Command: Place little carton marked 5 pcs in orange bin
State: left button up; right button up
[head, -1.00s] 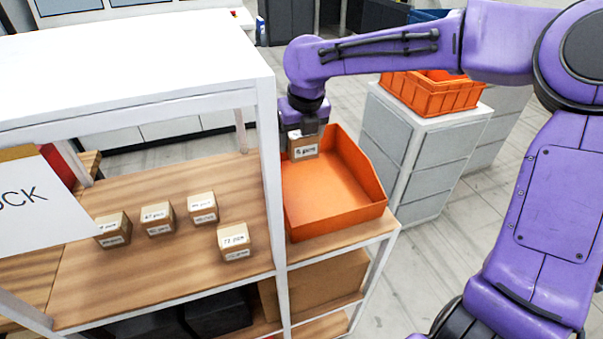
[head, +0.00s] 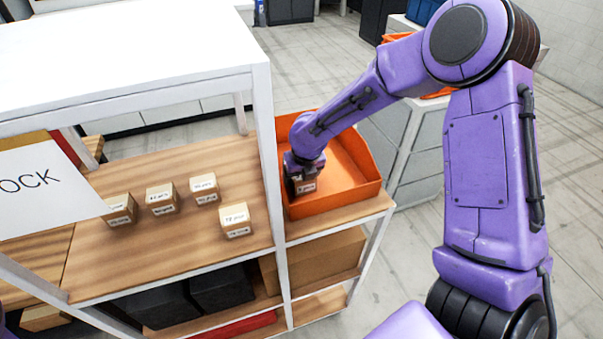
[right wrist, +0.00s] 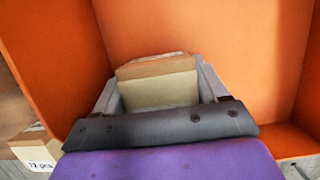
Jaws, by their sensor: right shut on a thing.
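My right gripper (head: 303,180) is shut on the little carton (head: 307,187), low inside the orange bin (head: 345,203) near its left side. The carton's label is too small to read surely now. In the right wrist view the carton (right wrist: 158,88) sits between the two fingers, with orange walls of the bin (right wrist: 190,30) around it. Whether its underside touches the bin floor is hidden. The bin stands on the wooden shelf, right of the white post. My left gripper is not in view.
Several similar cartons stand on the shelf left of the post, including one marked 72 pcs (head: 236,220). The white post (head: 267,150) stands close to the bin's left side. Grey drawers (head: 415,150) stand behind at the right. The bin's right part is empty.

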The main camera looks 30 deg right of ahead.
jog(key=shift+s+r, duration=0.1)
jog(key=shift+s, duration=0.05)
jog(key=o, duration=0.7)
jog(key=shift+f, duration=0.25)
jog(key=shift+o, duration=0.8)
jog(key=shift+w+a, duration=0.1)
jog(key=shift+w, duration=0.2)
jog(key=v, duration=0.6)
jog(key=b+v, duration=0.1)
jog(key=v, duration=0.5)
jog(key=shift+s+r, duration=0.15)
jog(key=shift+s, duration=0.15)
jog(key=shift+w, duration=0.1)
